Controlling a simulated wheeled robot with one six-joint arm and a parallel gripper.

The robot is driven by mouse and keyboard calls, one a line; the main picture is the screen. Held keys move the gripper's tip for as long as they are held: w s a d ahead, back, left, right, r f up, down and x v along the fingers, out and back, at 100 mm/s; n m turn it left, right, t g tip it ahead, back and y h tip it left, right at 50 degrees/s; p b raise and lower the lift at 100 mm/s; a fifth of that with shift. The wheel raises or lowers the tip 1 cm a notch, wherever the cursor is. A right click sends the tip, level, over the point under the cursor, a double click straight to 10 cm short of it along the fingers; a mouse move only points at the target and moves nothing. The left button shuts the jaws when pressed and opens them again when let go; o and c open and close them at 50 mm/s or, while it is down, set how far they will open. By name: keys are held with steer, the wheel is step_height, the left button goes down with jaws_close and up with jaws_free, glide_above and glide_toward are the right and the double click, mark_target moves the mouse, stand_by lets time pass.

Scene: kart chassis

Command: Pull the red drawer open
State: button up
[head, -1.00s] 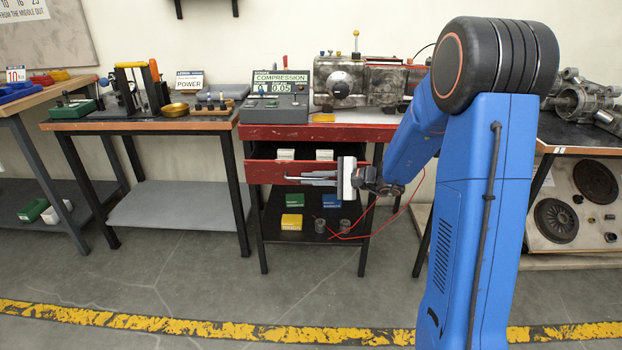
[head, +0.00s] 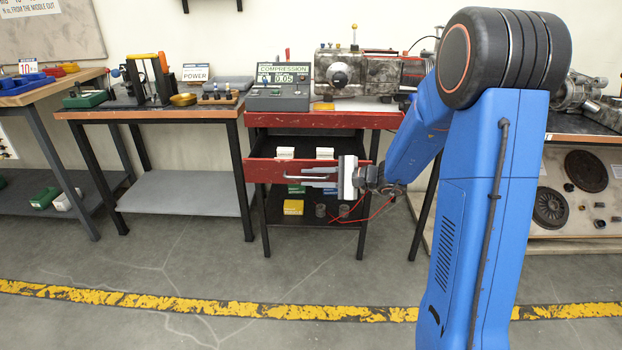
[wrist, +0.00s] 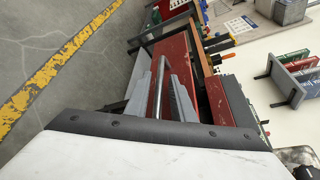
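The red drawer (head: 262,171) is partly pulled out under the red-edged bench, with two small white boxes (head: 285,153) inside it. Its metal bar handle (head: 288,177) runs across the front. My gripper (head: 312,177) is at the handle from the right, fingers pointing left. In the wrist view the handle (wrist: 159,80) lies between the two grey fingers of my gripper (wrist: 160,92), and the drawer's red front (wrist: 178,62) is just beyond. The fingers look closed around the bar, though exact contact is hard to see.
The compression tester (head: 279,96) and a grey machine (head: 345,72) stand on the bench above. A lower shelf holds a yellow box (head: 293,207) and cylinders. A table with a grey shelf (head: 190,190) is at left. The floor in front is clear.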

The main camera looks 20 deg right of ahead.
stand_by(0.3)
steer(key=v, duration=1.7)
steer(key=shift+s+d, duration=0.15)
steer(key=shift+s, duration=0.05)
steer(key=s+a+n+g+h, duration=0.4)
steer(key=s+a+n+g, duration=0.3)
steer(key=s+a, duration=0.75)
steer(key=s+d+n+t+h, duration=0.1)
steer(key=s+d+n+h, duration=0.2)
steer(key=s, duration=0.5)
steer(key=s+d+n+t+h, duration=0.1)
steer(key=s+d+n+h, duration=0.2)
steer(key=s+h, duration=0.2)
steer(key=shift+s+d+r+n+t, duration=0.4)
steer(key=shift+s+r, duration=0.05)
steer(key=shift+s, duration=0.95)
steer(key=shift+w, duration=0.1)
